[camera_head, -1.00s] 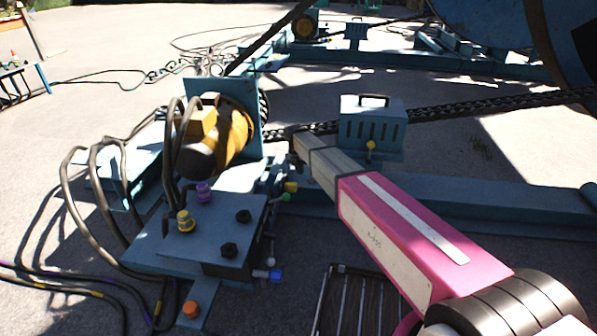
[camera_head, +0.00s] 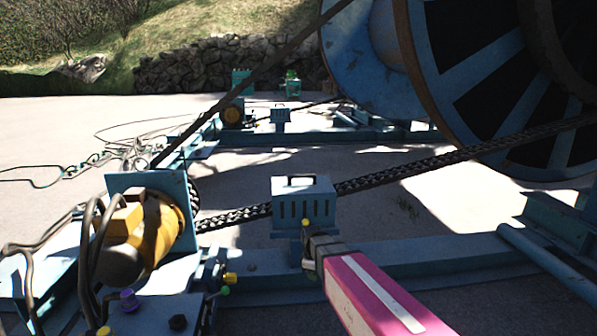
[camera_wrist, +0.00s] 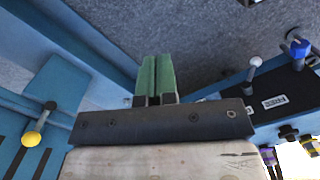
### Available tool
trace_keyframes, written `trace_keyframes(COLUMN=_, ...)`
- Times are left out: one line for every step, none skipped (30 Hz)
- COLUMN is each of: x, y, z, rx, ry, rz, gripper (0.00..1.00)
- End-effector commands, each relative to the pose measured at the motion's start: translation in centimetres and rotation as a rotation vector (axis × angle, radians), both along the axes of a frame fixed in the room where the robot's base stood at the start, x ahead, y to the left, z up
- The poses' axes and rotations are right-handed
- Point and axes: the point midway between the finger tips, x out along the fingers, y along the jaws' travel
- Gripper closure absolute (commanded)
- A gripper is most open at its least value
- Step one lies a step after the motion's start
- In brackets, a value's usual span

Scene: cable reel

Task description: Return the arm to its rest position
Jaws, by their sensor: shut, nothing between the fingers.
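My gripper shows in the wrist view (camera_wrist: 156,80) as two green fingers pressed together, shut and empty. In the head view my pink arm reaches up from the bottom, and the gripper end (camera_head: 308,260) is just below the vented blue box (camera_head: 303,210); its fingertips are hard to make out there. In the wrist view a yellow-knobbed lever (camera_wrist: 32,138) is at the left. A blue-knobbed lever (camera_wrist: 299,47) and a white-knobbed lever (camera_wrist: 254,62) are at the right, apart from the fingers.
A yellow motor (camera_head: 140,240) stands at the left with hoses. A chain (camera_head: 400,170) runs to the large blue reel (camera_head: 490,80) at upper right. A blue beam (camera_head: 430,255) crosses behind my arm. Open pavement (camera_head: 60,130) lies at far left.

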Motion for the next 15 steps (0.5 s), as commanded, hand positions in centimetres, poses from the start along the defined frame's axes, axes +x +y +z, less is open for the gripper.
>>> trace_keyframes(x=-2.0, y=-2.2, z=0.4, rx=0.002, ry=-0.007, rz=-0.129, gripper=1.0)
trace_keyframes(x=-2.7, y=-3.2, z=0.5, rx=0.003, ry=-0.013, rz=-0.209, gripper=1.0)
trace_keyframes(x=-3.6, y=-4.5, z=0.6, rx=0.004, ry=-0.021, rz=-0.313, gripper=1.0)
trace_keyframes(x=-4.4, y=-5.5, z=0.7, rx=0.006, ry=-0.025, rz=-0.392, gripper=1.0)
trace_keyframes(x=-5.1, y=-6.3, z=0.8, rx=0.008, ry=-0.03, rz=-0.47, gripper=1.0)
trace_keyframes(x=-6.1, y=-7.5, z=0.9, rx=0.01, ry=-0.034, rz=-0.572, gripper=1.0)
trace_keyframes(x=-6.8, y=-8.3, z=1.0, rx=0.011, ry=-0.039, rz=-0.646, gripper=1.0)
trace_keyframes(x=-7.5, y=-9.1, z=1.1, rx=0.013, ry=-0.043, rz=-0.718, gripper=1.0)
trace_keyframes(x=-8.3, y=-9.9, z=1.3, rx=0.015, ry=-0.048, rz=-0.807, gripper=1.0)
trace_keyframes(x=-8.8, y=-10.6, z=1.4, rx=0.017, ry=-0.05, rz=-0.868, gripper=1.0)
trace_keyframes(x=-9.3, y=-11.1, z=1.5, rx=0.019, ry=-0.053, rz=-0.926, gripper=1.0)
trace_keyframes(x=-9.9, y=-11.7, z=1.6, rx=0.02, ry=-0.055, rz=-0.992, gripper=1.0)
trace_keyframes(x=-10.3, y=-12.2, z=1.6, rx=0.021, ry=-0.057, rz=-1.036, gripper=1.0)
trace_keyframes(x=-10.6, y=-12.5, z=1.7, rx=0.021, ry=-0.059, rz=-1.074, gripper=1.0)
trace_keyframes(x=-11.0, y=-12.8, z=1.7, rx=0.023, ry=-0.061, rz=-1.115, gripper=1.0)
